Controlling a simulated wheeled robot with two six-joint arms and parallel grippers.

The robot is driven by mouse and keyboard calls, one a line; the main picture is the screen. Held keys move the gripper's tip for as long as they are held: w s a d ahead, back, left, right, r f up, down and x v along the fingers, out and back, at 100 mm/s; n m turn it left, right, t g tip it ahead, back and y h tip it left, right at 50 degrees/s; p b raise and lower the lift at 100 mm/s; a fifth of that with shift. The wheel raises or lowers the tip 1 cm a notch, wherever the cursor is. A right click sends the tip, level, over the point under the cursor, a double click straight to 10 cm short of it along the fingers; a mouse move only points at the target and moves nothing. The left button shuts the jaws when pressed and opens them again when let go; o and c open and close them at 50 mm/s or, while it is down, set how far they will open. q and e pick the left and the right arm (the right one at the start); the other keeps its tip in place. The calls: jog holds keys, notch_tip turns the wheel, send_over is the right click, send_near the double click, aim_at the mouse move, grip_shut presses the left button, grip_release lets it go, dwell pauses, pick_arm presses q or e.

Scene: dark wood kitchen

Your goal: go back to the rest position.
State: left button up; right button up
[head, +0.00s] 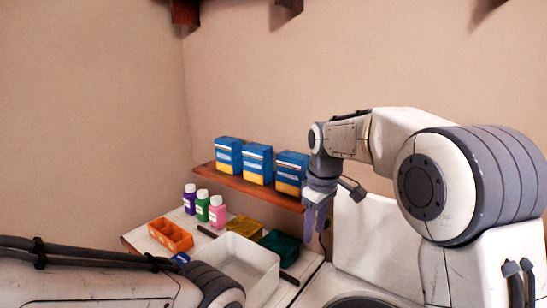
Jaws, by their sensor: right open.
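My right gripper (315,218) hangs at the end of my right arm, fingers pointing down, open with nothing between them. It is beside the right end of the wooden shelf, in front of the wall. My left arm crosses the bottom left of the head view, and its gripper is out of the picture.
Three blue boxes (257,164) stand on the wooden shelf (235,184). Below are purple, green and pink bottles (202,206), an orange divided tray (170,234), a white bin (240,262), a yellow item (245,227) and a dark green item (280,246). A white appliance (362,245) stands right.

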jog(key=s+a+f+b, duration=0.1)
jog(key=s+f, duration=0.4)
jog(key=s, duration=0.5)
jog(key=s+a+f+m+g+b, duration=0.1)
jog(key=s+f+b, duration=0.3)
jog(key=s, duration=0.7)
jog(key=s+a+f+m+b, duration=0.1)
jog(key=s+a+f+b, duration=0.1)
jog(key=s+f, duration=0.6)
jog(key=s+b, duration=0.1)
jog(key=s, duration=0.2)
jog(key=shift+a+f+y, duration=0.15)
jog(key=shift+a+y, duration=0.15)
jog(key=shift+a, duration=0.1)
jog(key=shift+s+d, duration=0.1)
jog(key=shift+s, duration=0.05)
